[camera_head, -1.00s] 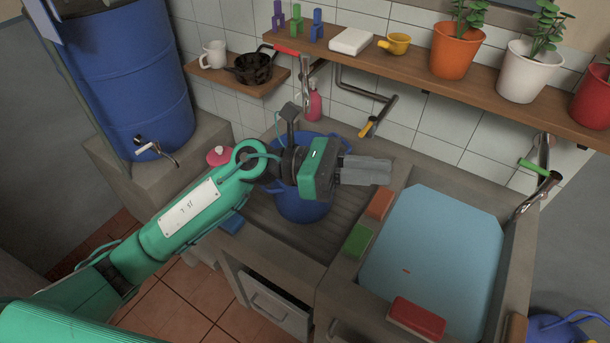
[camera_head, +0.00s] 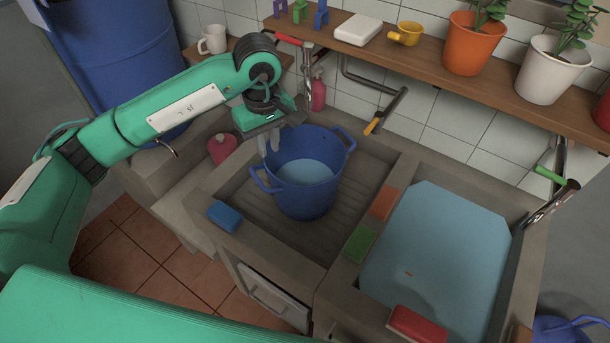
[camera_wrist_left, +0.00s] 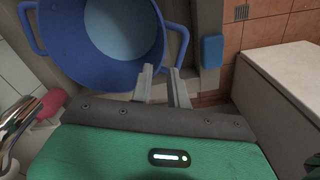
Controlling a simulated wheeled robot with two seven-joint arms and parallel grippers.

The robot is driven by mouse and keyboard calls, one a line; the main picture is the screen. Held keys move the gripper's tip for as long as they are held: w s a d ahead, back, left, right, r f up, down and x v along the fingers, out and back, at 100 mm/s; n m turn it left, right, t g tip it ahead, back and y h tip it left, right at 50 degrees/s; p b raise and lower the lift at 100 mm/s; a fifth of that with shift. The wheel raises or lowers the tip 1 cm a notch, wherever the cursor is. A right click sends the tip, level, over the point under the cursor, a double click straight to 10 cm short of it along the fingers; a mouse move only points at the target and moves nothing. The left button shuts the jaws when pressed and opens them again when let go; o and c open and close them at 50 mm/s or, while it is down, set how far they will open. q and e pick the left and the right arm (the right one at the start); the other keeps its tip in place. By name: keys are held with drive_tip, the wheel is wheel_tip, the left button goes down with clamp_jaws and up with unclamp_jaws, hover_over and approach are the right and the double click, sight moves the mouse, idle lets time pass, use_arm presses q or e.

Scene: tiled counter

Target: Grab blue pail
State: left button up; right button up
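The blue pail (camera_head: 308,207) stands upright on the ribbed drainboard left of the sink basin, with pale blue water inside and a loop handle on either side. It also shows in the left wrist view (camera_wrist_left: 75,58). My left gripper (camera_head: 269,150) points down at the pail's left rim. Its two grey fingers (camera_wrist_left: 162,85) are apart with a gap between them, and nothing is held. The fingertips are close to the rim and one handle; I cannot tell whether they touch. My right gripper is not in view.
A blue sponge (camera_head: 225,215) lies left of the pail, with green (camera_head: 359,242) and orange (camera_head: 384,202) sponges right of it. A pink bottle (camera_head: 318,94) stands behind. A shelf (camera_head: 430,75) with pots runs above. Another blue container (camera_head: 560,330) is at bottom right.

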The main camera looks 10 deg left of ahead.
use_arm(q)
drive_tip(key=p, duration=0.1)
hover_over(272, 178)
wheel_tip(272, 178, down, 6)
drive_tip(key=shift+d+r, duration=0.1)
drive_tip(key=shift+f+p, duration=0.55)
drive_tip(key=shift+f, duration=0.1)
wheel_tip(272, 178, down, 3)
drive_tip(key=shift+f+p, duration=0.1)
drive_tip(key=shift+p, duration=0.6)
drive_tip(key=shift+f, duration=0.45)
clamp_jaws()
